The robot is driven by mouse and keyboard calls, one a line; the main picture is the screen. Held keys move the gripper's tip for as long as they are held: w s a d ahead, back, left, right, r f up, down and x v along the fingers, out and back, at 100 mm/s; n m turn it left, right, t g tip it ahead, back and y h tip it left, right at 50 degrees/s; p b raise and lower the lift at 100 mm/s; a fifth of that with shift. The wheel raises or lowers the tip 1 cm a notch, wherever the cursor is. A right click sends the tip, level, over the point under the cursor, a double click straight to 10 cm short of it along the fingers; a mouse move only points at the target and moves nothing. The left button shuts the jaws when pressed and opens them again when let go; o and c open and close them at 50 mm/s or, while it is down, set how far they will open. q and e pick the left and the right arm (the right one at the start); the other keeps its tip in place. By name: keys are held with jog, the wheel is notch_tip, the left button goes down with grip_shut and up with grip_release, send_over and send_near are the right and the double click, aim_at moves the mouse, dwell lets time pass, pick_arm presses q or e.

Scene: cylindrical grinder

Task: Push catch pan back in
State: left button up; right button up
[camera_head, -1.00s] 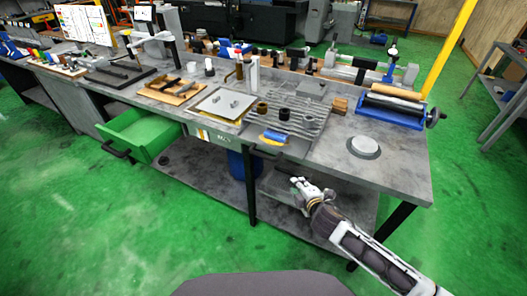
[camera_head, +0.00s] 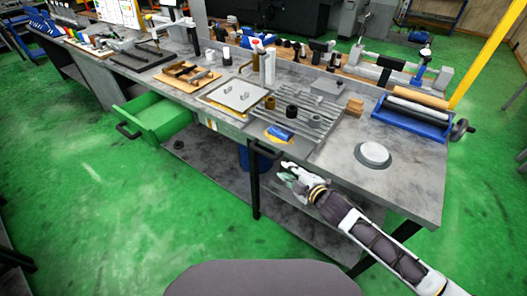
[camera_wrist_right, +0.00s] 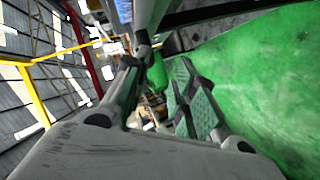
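A shallow grey pan with a yellowish inside (camera_head: 259,134) sits at the front edge of the bench, with a black handle (camera_head: 262,150) on its front; it looks like the catch pan, pulled partly out. A blue item (camera_head: 281,133) lies at its right side. My right gripper (camera_head: 287,172) is just below and right of the handle, in front of the bench, apart from it as far as I can tell. In the right wrist view its fingers (camera_wrist_right: 155,95) stand apart with nothing between them. My left gripper is not in view.
An open green drawer (camera_head: 155,116) juts out at the left of the bench. A ribbed grey tray (camera_head: 310,112) holds dark cylinders on the bench top (camera_head: 340,170). A bench leg (camera_head: 254,190) stands below the handle. The green floor in front is clear.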

aim_at(265, 155)
jog(key=shift+s+a+r+y, duration=0.25)
jog(key=shift+a+r+y, duration=0.65)
jog(key=shift+r, duration=0.2)
jog(key=shift+w+a, duration=0.1)
jog(key=shift+w, duration=0.05)
jog(key=shift+p+x, duration=0.35)
jog(key=shift+x, duration=6.4)
jog(key=shift+c, duration=0.2)
grip_shut()
